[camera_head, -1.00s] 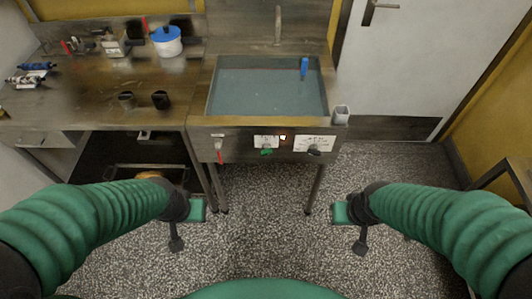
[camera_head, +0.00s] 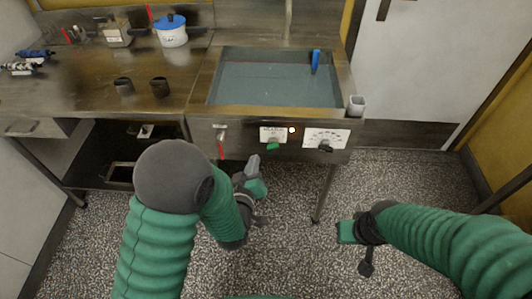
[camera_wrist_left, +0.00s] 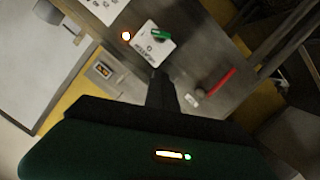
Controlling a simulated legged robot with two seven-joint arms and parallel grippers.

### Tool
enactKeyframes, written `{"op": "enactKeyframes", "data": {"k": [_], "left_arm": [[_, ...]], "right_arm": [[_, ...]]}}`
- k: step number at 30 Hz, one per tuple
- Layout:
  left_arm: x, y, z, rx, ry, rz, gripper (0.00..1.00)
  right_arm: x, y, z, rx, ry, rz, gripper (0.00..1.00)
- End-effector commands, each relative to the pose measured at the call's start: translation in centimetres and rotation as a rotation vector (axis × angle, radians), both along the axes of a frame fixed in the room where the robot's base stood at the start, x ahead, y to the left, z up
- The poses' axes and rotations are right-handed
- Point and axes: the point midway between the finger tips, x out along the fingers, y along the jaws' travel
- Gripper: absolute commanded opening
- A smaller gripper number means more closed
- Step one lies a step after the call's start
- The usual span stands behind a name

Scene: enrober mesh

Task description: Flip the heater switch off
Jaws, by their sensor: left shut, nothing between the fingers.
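The green switch (camera_head: 272,146) sits on a white plate (camera_head: 266,133) on the front panel of the sink unit. A small lamp (camera_head: 291,130) glows beside the plate. In the left wrist view the green switch (camera_wrist_left: 159,34) and the lit lamp (camera_wrist_left: 126,36) lie beyond my fingers. My left gripper (camera_head: 253,162) is shut and empty, just below and a little left of the switch, apparently apart from it. It also shows in the wrist view (camera_wrist_left: 160,82). My right gripper (camera_head: 366,264) hangs low at the right; its fingers are too unclear to judge.
A dial plate (camera_head: 338,134) with a black knob is right of the switch. A red-handled valve (camera_head: 221,150) is to its left. The water-filled basin (camera_head: 230,110) lies above. A grey cup (camera_head: 356,105) stands at the right corner. The speckled floor in front is clear.

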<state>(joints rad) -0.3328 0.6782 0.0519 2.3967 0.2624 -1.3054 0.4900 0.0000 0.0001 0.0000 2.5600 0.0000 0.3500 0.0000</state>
Motion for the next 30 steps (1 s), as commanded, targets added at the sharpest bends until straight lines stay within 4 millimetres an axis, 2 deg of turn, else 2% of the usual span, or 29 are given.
{"op": "enactKeyframes", "data": {"k": [6, 10, 23, 25, 30], "left_arm": [[0.2, 0.0, 0.0, 0.001, 0.001, 0.000, 0.00], [1.3, -0.1, -0.3, 0.001, 0.001, 0.000, 0.00], [10.1, -1.2, -2.3, 0.002, 0.001, 0.000, 0.00], [9.7, -2.0, -3.8, 0.003, 0.006, -0.003, 0.00], [9.7, -3.0, -5.2, 0.003, 0.001, -0.002, 0.00]], "right_arm": [[0.0, 0.0, 0.1, 0.000, 0.000, 0.000, 0.00], [0.0, 0.0, 0.0, 0.000, 0.000, 0.000, 0.00], [0.0, 0.0, -0.8, 0.000, 0.000, 0.000, 0.00], [0.0, 0.0, -1.1, 0.000, 0.000, 0.000, 0.00], [0.0, 0.0, -1.4, 0.000, 0.000, 0.000, 0.00]]}}
